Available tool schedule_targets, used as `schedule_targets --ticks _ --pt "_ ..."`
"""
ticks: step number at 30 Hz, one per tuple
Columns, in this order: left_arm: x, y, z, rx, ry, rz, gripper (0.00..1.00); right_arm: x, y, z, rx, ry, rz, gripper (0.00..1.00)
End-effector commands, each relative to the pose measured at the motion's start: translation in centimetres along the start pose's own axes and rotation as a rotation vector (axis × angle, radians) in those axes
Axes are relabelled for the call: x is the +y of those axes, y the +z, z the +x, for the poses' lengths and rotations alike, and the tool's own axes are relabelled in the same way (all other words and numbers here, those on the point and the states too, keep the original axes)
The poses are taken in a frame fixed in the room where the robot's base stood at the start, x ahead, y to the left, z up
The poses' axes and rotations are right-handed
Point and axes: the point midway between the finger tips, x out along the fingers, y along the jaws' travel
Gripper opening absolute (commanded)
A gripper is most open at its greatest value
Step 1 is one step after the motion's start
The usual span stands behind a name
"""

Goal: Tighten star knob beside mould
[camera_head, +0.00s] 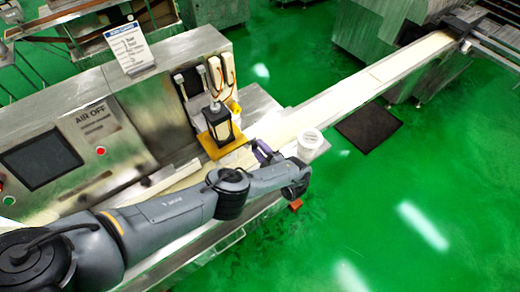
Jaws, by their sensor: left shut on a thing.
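The mould (219,122) is a dark block with a pale face, set on a yellow-orange plate (211,143) at the front of the machine. My left arm reaches in from the left, with its wrist just right of and below the mould. My left gripper (262,151) is small and dark here, close beside the yellow plate's right side. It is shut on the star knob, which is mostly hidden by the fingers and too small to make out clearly. My right gripper is not in view.
The machine's control panel (42,160) and steel housing are at left. A black mat (369,127) lies on the open green floor at right.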

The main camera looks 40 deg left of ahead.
Motion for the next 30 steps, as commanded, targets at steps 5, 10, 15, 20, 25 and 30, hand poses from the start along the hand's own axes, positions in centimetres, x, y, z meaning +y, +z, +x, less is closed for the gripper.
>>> schedule_targets --ticks 5,10,15,20,25,30 --pt "0.01 0.03 -0.05 -0.001 0.001 0.034 0.06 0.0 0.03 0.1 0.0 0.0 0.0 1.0" --pt "0.02 0.02 -0.05 -0.001 0.001 0.042 0.06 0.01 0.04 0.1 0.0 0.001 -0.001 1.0" --pt "0.03 0.02 -0.05 -0.001 0.001 0.042 0.06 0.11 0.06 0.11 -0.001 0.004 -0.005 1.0" --pt "0.03 0.02 -0.04 -0.001 0.001 0.041 0.46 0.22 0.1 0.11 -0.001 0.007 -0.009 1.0" --pt "0.02 0.01 -0.03 -0.001 0.001 0.041 0.62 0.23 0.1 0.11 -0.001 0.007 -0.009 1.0" --pt "0.01 0.01 -0.02 0.0 0.001 0.041 0.62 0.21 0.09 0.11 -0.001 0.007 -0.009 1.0"
